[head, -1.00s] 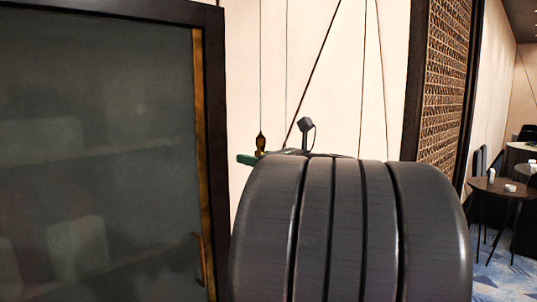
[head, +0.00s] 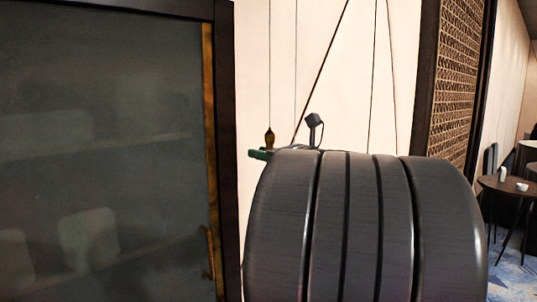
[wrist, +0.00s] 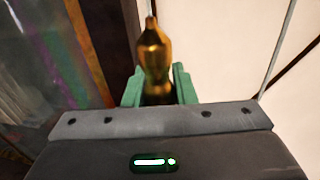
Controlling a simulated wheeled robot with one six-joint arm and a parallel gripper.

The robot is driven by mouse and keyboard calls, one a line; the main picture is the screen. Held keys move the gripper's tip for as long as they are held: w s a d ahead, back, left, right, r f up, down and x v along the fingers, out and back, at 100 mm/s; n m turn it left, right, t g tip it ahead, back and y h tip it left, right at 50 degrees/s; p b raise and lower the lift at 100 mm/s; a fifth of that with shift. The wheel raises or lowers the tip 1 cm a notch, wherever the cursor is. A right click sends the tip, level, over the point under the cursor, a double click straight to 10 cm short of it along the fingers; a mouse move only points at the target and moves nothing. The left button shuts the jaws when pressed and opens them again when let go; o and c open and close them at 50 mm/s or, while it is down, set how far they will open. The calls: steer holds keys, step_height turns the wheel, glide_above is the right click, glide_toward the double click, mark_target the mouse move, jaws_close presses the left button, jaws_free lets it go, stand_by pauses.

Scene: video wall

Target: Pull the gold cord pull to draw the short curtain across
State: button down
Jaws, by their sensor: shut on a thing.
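The gold cord pull (head: 269,138) hangs on a thin cord in front of the pale wall, just right of the dark cabinet, in the head view. In the wrist view the gold cord pull (wrist: 153,50) stands upright between my green fingers, with its lower end hidden behind the gripper body. My gripper (wrist: 158,88) is shut on it. In the head view only a green finger of my gripper (head: 259,154) shows, at the pull's lower end; my arm hides the rest. I cannot make out the short curtain in either view.
A dark-framed glass cabinet (head: 110,150) fills the left, close to my gripper. Several thin cords or lines run down the pale wall (head: 340,90). A lattice panel (head: 455,85) stands at right, with a small round table (head: 510,187) beyond it.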

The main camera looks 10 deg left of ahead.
step_height(320, 180, down, 41)
steer(key=b, duration=4.1)
steer(key=shift+b, duration=0.3)
steer(key=c, duration=1.2)
jaws_free()
steer(key=shift+r, duration=0.15)
steer(key=p+v, duration=0.2)
steer(key=v, duration=1.1)
steer(key=shift+s+d, duration=0.2)
steer(key=shift+d, duration=0.15)
steer(key=shift+a, duration=0.1)
steer(key=shift+b+x, duration=0.95)
steer(key=shift+x, duration=5.85)
steer(key=shift+r, duration=0.1)
